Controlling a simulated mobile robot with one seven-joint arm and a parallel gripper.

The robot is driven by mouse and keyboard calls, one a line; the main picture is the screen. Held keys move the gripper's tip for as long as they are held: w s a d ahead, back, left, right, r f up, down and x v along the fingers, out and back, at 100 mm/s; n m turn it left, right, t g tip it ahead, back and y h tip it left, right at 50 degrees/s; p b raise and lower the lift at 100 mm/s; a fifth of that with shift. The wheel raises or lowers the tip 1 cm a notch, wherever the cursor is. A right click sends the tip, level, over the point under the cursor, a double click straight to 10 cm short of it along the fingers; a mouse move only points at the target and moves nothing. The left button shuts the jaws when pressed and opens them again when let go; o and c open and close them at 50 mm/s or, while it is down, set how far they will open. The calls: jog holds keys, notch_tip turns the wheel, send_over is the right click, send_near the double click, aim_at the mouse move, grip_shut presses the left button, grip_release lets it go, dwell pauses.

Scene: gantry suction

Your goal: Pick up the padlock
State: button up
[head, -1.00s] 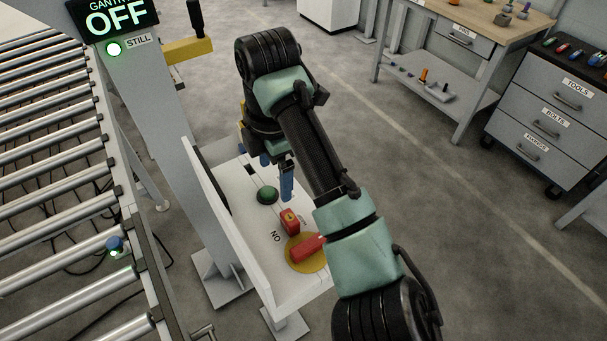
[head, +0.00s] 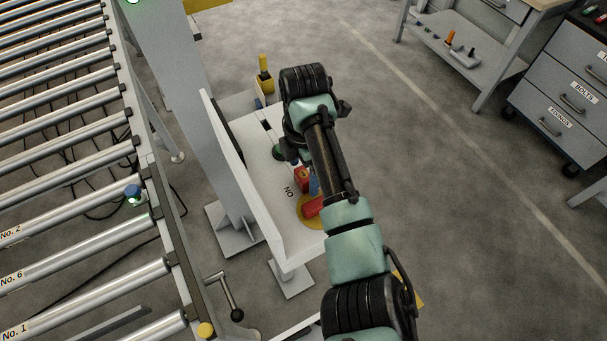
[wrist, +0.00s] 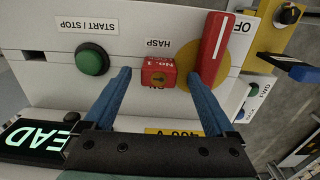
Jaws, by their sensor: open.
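The padlock is a small red block marked No. 1 with a brass keyhole (wrist: 158,73), on the white control panel (wrist: 40,77) below the HASP label in the wrist view. In the head view the padlock (head: 301,181) is partly hidden by my arm. My gripper (wrist: 160,83) has two blue fingers; it is open, with one finger on each side of the padlock in the picture. I cannot tell how far the tips are above the panel. The right finger overlaps the yellow disc of the red rotary handle (wrist: 214,50).
A green START / STOP button (wrist: 92,59) stands left of the padlock. The red handle lies close on its right. A roller conveyor (head: 80,150) runs along the left in the head view. A drawer cabinet (head: 560,95) stands far right, with open floor between.

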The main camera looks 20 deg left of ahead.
jog(key=shift+f, duration=0.8)
grip_shut()
